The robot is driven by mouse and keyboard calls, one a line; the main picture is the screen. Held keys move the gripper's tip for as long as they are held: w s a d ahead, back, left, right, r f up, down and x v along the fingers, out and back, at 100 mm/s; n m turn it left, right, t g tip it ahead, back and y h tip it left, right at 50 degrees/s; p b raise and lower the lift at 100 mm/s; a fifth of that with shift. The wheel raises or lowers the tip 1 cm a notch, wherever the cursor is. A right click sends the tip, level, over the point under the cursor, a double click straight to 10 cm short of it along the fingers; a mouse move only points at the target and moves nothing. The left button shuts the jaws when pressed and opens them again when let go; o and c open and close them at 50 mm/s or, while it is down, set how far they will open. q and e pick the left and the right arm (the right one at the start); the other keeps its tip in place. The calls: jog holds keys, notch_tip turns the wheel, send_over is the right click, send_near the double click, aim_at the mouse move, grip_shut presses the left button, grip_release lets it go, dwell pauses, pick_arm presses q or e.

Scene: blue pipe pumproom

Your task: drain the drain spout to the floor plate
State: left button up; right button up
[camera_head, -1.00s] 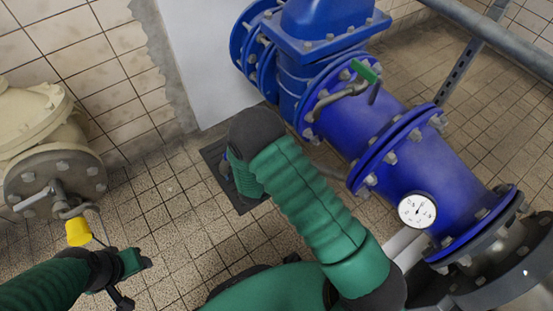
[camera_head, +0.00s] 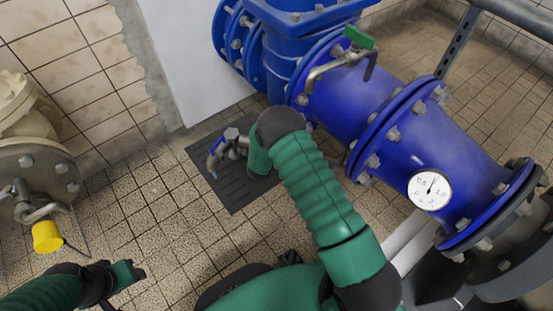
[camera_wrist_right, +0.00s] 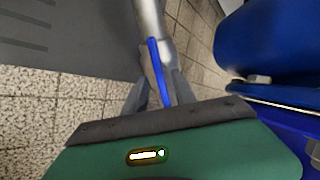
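The drain spout (camera_head: 214,163) is a bent metal pipe end with a blue part, above the dark ribbed floor plate (camera_head: 238,193). In the right wrist view, a silver pipe (camera_wrist_right: 151,22) and a blue lever (camera_wrist_right: 158,72) show, with the plate (camera_wrist_right: 60,40) at upper left. My right gripper (camera_wrist_right: 158,85) has its grey fingers on either side of the lever; whether they clamp it is unclear. In the head view my forearm hides those fingers. My left gripper (camera_head: 134,274) hangs over bare tiles at lower left, away from the spout; its opening is unclear.
A large blue flanged pipe (camera_head: 420,140) with a gauge (camera_head: 429,190) and a green-handled valve (camera_head: 359,38) runs along the right. A cream flanged fitting (camera_head: 35,175) with a yellow cap (camera_head: 47,237) stands at left. Tiled floor between is free.

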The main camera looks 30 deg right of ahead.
jog(key=shift+c, duration=0.3)
grip_shut()
jog(key=shift+m, duration=0.3)
jog(key=m+p, duration=0.2)
jog(key=m, duration=0.6)
jog(key=m+p, duration=0.2)
jog(key=m, duration=0.7)
jog(key=shift+a+f, duration=0.15)
jog(key=shift+a, duration=0.05)
jog(key=shift+s+m, duration=0.1)
jog(key=shift+m, duration=0.3)
